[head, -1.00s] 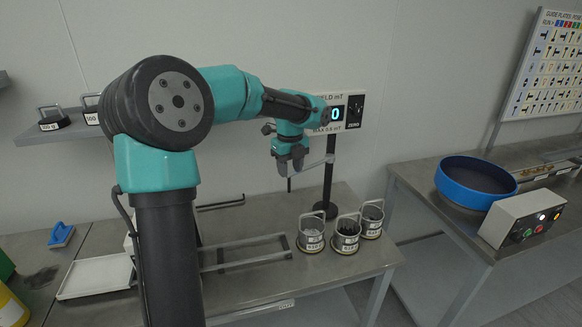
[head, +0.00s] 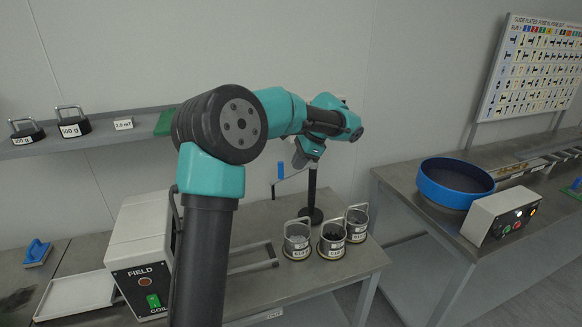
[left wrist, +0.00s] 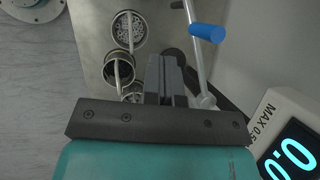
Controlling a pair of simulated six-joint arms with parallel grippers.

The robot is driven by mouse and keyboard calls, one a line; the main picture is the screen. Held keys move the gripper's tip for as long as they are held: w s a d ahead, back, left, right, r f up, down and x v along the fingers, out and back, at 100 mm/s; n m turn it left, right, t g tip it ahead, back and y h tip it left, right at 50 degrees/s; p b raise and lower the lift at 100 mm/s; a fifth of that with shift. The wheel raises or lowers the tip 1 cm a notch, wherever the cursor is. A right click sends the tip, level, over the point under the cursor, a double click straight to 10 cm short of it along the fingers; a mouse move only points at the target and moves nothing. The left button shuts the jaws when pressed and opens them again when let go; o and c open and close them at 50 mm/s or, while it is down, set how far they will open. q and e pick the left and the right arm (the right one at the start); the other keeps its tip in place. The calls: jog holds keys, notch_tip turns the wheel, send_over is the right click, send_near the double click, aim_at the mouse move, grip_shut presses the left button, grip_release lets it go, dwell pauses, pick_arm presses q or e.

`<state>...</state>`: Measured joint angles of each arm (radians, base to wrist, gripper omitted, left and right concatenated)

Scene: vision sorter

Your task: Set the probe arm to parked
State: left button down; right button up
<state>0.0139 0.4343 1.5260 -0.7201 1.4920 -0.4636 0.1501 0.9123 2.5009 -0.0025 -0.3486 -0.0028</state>
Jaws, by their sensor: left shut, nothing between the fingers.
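The probe arm (head: 291,178) is a thin rod reaching left from a black upright post (head: 313,192), with a blue handle (head: 281,170) near its outer end. In the left wrist view the blue handle (left wrist: 207,32) stands to the right of the fingers, with the rod (left wrist: 199,75) running beside them. My left gripper (head: 300,160) is shut and empty, just right of the handle and close to the rod; I cannot tell whether it touches. The left wrist view shows its fingers (left wrist: 166,68) together. My right gripper is not in view.
A field coil box (head: 140,255) is at left, partly behind my arm. A meter display (left wrist: 290,150) is near the gripper. A shelf (head: 90,140) holds weights. A blue bowl (head: 455,183) sits on the right bench.

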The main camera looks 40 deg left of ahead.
pick_arm(q)
jog(key=w+d+r+n+g+y, duration=0.1)
jog(key=w+d+n+y, duration=0.3)
jog(key=n, duration=0.8)
jog(key=shift+w+d+r, duration=0.8)
jog(key=shift+w, duration=0.6)
send_over(293, 174)
jog(key=s+d, duration=0.2)
jog(key=s, duration=0.1)
jog(key=shift+f, duration=3.4)
jog(key=shift+s+a, duration=0.15)
jog(key=shift+s, duration=0.05)
jog(key=shift+y, duration=0.3)
